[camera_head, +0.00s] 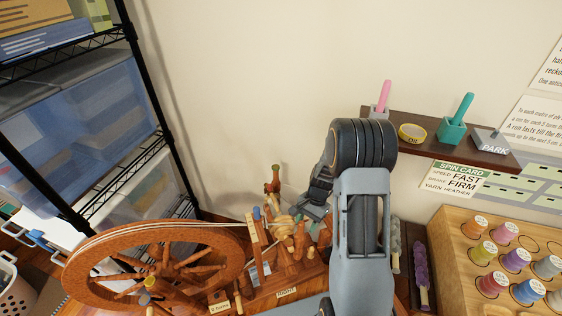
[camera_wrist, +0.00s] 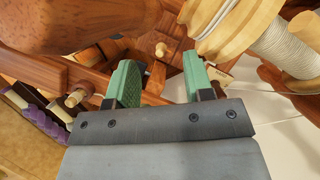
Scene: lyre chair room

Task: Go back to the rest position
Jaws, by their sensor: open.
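In the wrist view my gripper (camera_wrist: 158,85) is open, its two green fingertips apart with no object held between them. A wooden bobbin wound with pale yarn (camera_wrist: 285,45) is close by at the upper right. A rounded brown wooden part (camera_wrist: 80,22) is close at the upper left. In the head view my arm reaches down to the wooden spinning wheel (camera_head: 92,262), with its end beside the wheel's upright posts (camera_head: 258,238). The fingertips are hard to make out there.
A wall shelf (camera_head: 385,127) holds a pink-handled tool (camera_head: 383,98), a yellow tape roll (camera_head: 412,133) and a teal holder (camera_head: 453,132). A wooden rack (camera_head: 455,240) with several coloured spools stands at the right. A black shelving unit (camera_head: 165,150) with bins stands left.

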